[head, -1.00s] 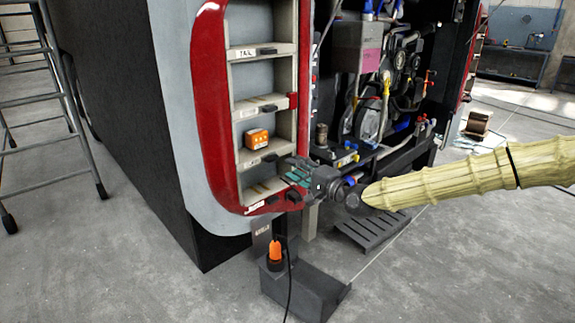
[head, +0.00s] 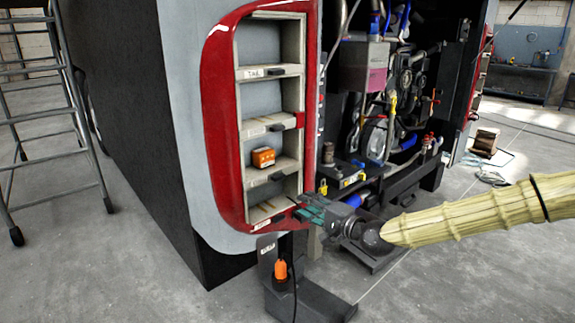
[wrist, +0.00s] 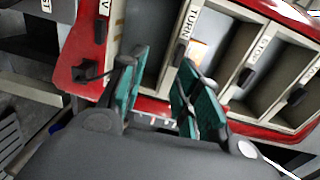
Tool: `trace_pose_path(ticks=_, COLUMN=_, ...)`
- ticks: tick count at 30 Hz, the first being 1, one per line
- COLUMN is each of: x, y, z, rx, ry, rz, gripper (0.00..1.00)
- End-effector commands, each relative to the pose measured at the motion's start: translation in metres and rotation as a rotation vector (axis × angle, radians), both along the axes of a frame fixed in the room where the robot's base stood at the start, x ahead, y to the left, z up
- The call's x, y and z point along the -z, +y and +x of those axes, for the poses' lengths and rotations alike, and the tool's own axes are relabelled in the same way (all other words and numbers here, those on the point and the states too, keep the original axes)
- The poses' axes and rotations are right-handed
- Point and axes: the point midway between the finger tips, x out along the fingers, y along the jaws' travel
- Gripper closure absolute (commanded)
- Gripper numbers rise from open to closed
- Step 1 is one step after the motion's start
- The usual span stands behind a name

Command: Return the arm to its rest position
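My gripper (head: 312,214) is at the lower right corner of the red-framed light rack (head: 219,130) on the coach's rear corner. In the wrist view its two teal-padded fingers (wrist: 163,68) stand apart with nothing between them, so it is open and empty. The rack's compartments show beyond the fingers; one label reads TURN. My arm, in a ribbed pale yellow sleeve (head: 470,215), reaches in from the right edge of the head view. An orange block (head: 263,157) sits in a lower compartment of the rack, apart from my gripper.
The open engine bay (head: 390,110) with hoses and pulleys is right of the rack. An orange-topped plug (head: 281,271) with a cable stands on a dark bracket below my gripper. A metal ladder (head: 45,120) stands at left. The floor at lower right is clear.

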Motion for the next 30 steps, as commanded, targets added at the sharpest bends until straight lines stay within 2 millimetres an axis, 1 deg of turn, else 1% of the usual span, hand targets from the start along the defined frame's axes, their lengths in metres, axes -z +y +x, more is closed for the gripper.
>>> trace_pose_path(ticks=1, x=0.021, y=0.011, z=-0.010, rx=-0.015, ry=0.030, rz=-0.030, gripper=0.67)
trace_pose_path(ticks=2, x=0.033, y=0.017, z=-0.015, rx=-0.023, ry=0.046, rz=-0.051, gripper=0.67)
trace_pose_path(ticks=3, x=0.052, y=0.024, z=-0.024, rx=-0.034, ry=0.070, rz=-0.083, gripper=0.67)
trace_pose_path(ticks=4, x=0.067, y=0.030, z=-0.032, rx=-0.043, ry=0.089, rz=-0.107, gripper=0.67)
trace_pose_path(ticks=6, x=0.101, y=0.040, z=-0.051, rx=-0.065, ry=0.133, rz=-0.166, gripper=0.67)
trace_pose_path(ticks=8, x=0.130, y=0.048, z=-0.070, rx=-0.085, ry=0.172, rz=-0.220, gripper=0.67)
trace_pose_path(ticks=9, x=0.149, y=0.052, z=-0.083, rx=-0.100, ry=0.196, rz=-0.256, gripper=0.67)
trace_pose_path(ticks=11, x=0.176, y=0.057, z=-0.104, rx=-0.123, ry=0.232, rz=-0.312, gripper=0.67)
trace_pose_path(ticks=12, x=0.194, y=0.059, z=-0.119, rx=-0.139, ry=0.256, rz=-0.350, gripper=0.67)
trace_pose_path(ticks=14, x=0.220, y=0.061, z=-0.142, rx=-0.163, ry=0.292, rz=-0.408, gripper=0.67)
trace_pose_path(ticks=15, x=0.237, y=0.061, z=-0.158, rx=-0.181, ry=0.318, rz=-0.448, gripper=0.67)
trace_pose_path(ticks=16, x=0.249, y=0.061, z=-0.170, rx=-0.195, ry=0.334, rz=-0.479, gripper=0.67)
trace_pose_path(ticks=17, x=0.261, y=0.059, z=-0.183, rx=-0.209, ry=0.353, rz=-0.510, gripper=0.67)
trace_pose_path(ticks=18, x=0.276, y=0.057, z=-0.201, rx=-0.230, ry=0.376, rz=-0.551, gripper=0.67)
trace_pose_path(ticks=20, x=0.298, y=0.053, z=-0.227, rx=-0.261, ry=0.410, rz=-0.615, gripper=0.67)
trace_pose_path(ticks=21, x=0.311, y=0.049, z=-0.246, rx=-0.282, ry=0.433, rz=-0.659, gripper=0.67)
trace_pose_path(ticks=23, x=0.329, y=0.041, z=-0.273, rx=-0.316, ry=0.464, rz=-0.726, gripper=0.67)
trace_pose_path(ticks=24, x=0.340, y=0.035, z=-0.292, rx=-0.340, ry=0.486, rz=-0.771, gripper=0.67)
trace_pose_path(ticks=26, x=0.355, y=0.025, z=-0.319, rx=-0.375, ry=0.517, rz=-0.837, gripper=0.67)
trace_pose_path(ticks=27, x=0.363, y=0.017, z=-0.337, rx=-0.402, ry=0.537, rz=-0.881, gripper=0.67)
trace_pose_path(ticks=29, x=0.374, y=0.005, z=-0.364, rx=-0.440, ry=0.565, rz=-0.950, gripper=0.67)
trace_pose_path(ticks=30, x=0.380, y=-0.004, z=-0.382, rx=-0.468, ry=0.583, rz=-0.995, gripper=0.67)
